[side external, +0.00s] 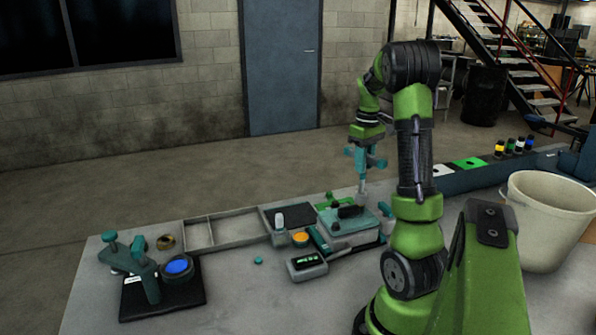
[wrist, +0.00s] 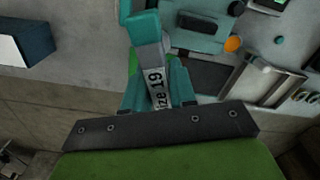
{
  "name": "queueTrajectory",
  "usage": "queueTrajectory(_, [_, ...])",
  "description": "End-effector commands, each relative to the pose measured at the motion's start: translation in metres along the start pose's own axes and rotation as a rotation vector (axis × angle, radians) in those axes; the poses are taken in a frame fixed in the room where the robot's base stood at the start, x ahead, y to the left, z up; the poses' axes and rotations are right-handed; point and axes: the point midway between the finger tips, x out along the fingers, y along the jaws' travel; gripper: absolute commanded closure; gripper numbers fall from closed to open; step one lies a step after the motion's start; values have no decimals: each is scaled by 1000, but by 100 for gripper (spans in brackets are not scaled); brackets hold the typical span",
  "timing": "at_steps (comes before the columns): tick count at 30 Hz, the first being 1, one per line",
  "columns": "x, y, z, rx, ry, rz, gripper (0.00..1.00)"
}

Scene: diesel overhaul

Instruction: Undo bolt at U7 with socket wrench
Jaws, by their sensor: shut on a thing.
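My gripper (side external: 364,165) points down above the bench and is shut on the socket wrench (side external: 361,192). In the wrist view the wrench (wrist: 156,88) runs up between the teal fingers of my gripper (wrist: 160,98), with a white label that partly reads "ze 19". In the side view its lower end is close above a teal block (side external: 371,222) with a dark part (side external: 349,211) on it. I cannot tell whether the wrench touches anything there. No bolt and no U7 marking can be made out; the wrench's end may hide them.
A grey divided tray (side external: 238,228) lies left of the teal block. In front are a boxed device with a display (side external: 307,266) and an orange round part (side external: 300,238). A teal fixture (side external: 135,262) stands at far left, a white bucket (side external: 548,220) at right.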

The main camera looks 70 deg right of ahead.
Motion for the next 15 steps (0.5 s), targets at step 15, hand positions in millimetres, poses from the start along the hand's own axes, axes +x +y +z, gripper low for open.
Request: queueTrajectory(15, [-1,0,0,-436,1,2,100])
